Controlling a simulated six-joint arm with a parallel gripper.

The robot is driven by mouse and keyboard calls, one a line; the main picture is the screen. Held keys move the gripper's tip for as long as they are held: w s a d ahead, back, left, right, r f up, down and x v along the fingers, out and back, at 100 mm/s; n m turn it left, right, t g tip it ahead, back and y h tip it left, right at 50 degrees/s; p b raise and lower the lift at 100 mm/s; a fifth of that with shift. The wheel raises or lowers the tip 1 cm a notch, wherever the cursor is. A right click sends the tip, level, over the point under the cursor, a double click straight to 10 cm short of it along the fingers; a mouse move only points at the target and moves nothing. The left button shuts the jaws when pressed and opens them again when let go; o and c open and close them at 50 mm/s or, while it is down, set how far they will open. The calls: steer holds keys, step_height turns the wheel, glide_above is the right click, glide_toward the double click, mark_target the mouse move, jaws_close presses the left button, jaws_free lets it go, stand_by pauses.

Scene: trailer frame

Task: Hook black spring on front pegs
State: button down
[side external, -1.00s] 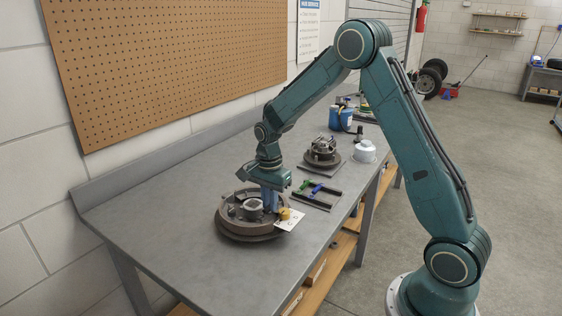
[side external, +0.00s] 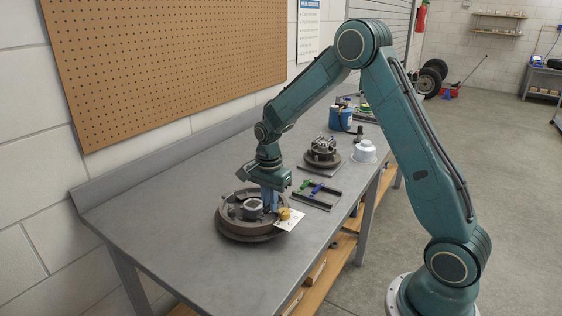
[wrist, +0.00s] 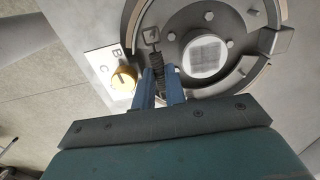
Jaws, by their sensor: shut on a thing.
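My gripper (wrist: 160,87) points down at the brake assembly, its blue fingers shut on the black spring (wrist: 157,62). In the wrist view the spring's coils show between and just beyond the fingertips, with a square loop at its far end near a bolt. The brake assembly (side external: 231,232) is a round, dark drum plate with curved shoes and a central hub (wrist: 205,55). In the side view my gripper (side external: 269,207) is low over its right part, and the spring is hidden there. I cannot tell whether either spring end is on a peg.
A white card marked B and C (wrist: 104,68) with a yellow knob (wrist: 124,79) lies at the plate's edge. The bench's left part is clear.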

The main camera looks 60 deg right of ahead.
steer(key=shift+f, duration=0.95)
stand_by(2.1)
steer(key=c, duration=1.4)
jaws_free()
steer(key=c, duration=0.3)
steer(key=shift+r, duration=0.1)
steer(key=shift+r, duration=3.45)
